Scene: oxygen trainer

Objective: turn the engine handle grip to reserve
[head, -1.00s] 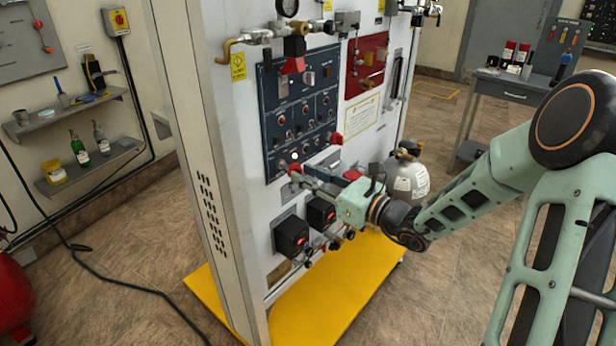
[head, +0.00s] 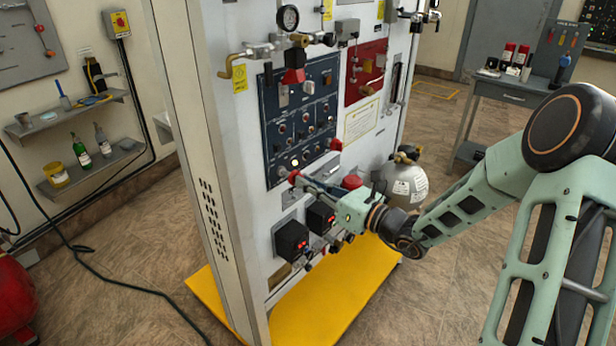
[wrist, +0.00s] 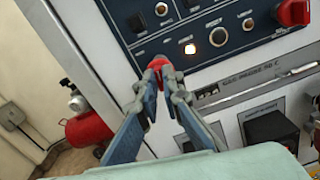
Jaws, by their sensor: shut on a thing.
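I cannot read a reserve mark.
Below my gripper are black boxes with red displays (head: 291,240). The yellow base (head: 335,300) extends in front.

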